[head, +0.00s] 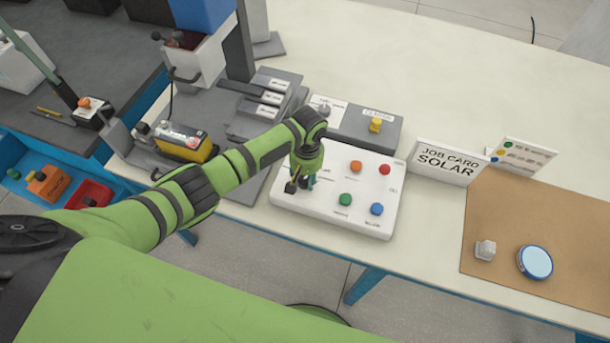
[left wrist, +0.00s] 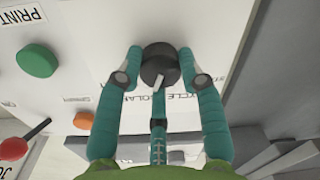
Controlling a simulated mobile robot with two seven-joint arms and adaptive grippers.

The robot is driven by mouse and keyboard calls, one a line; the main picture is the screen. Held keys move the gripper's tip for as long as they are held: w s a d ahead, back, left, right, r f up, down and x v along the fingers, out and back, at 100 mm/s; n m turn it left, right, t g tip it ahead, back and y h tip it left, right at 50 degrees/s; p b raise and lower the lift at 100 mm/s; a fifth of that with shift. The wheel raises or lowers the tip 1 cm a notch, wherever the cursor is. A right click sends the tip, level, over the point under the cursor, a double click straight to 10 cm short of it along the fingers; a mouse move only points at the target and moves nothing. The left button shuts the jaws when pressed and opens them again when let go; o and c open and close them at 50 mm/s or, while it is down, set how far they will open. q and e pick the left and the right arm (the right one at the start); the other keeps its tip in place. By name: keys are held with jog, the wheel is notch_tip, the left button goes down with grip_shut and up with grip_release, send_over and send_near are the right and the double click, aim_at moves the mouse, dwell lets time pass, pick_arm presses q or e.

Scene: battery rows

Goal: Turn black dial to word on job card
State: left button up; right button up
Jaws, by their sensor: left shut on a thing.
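In the head view my left gripper (head: 302,184) is over the left part of the white panel (head: 330,222) and mostly hides the dial. The job card (head: 445,163) stands to the right of the panel and reads SOLAR. My right gripper is not in view.
A grey box with a yellow switch (head: 375,125) stands behind. A brown mat (head: 520,220) with a blue-rimmed round item (head: 535,262) lies to the right.

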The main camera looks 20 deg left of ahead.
aim_at(306, 178)
pick_arm(q)
jog(key=o, duration=1.1)
jog(key=shift+w+a+r, duration=0.1)
jog(key=shift+w, duration=0.1)
jog(key=shift+o, duration=0.3)
notch_tip(306, 178, up, 12)
jog(key=shift+d, duration=0.2)
